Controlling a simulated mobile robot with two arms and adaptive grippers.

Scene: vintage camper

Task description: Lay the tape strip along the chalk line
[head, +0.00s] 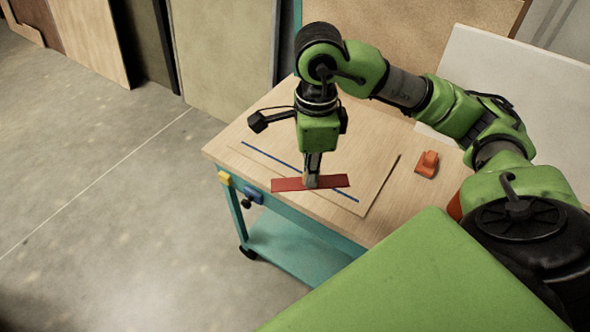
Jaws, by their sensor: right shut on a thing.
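A red strip (285,185), which looks like the tape strip, is held crosswise in my right gripper (311,181). The gripper points down and is shut around the strip's middle. A dark blue line (268,158), which looks like the chalk line, runs diagonally over a thin wooden board (367,180). The strip crosses in front of the line at an angle, and part of the line is hidden behind the gripper. I cannot tell whether the strip touches the board. My left gripper is not in view.
The board lies on a wooden-topped teal cart (228,153). A small orange object (427,163) sits on the cart top, right of the board. Yellow (224,178) and blue (254,195) pieces are at the cart's front edge. Large panels stand behind; open concrete floor is at left.

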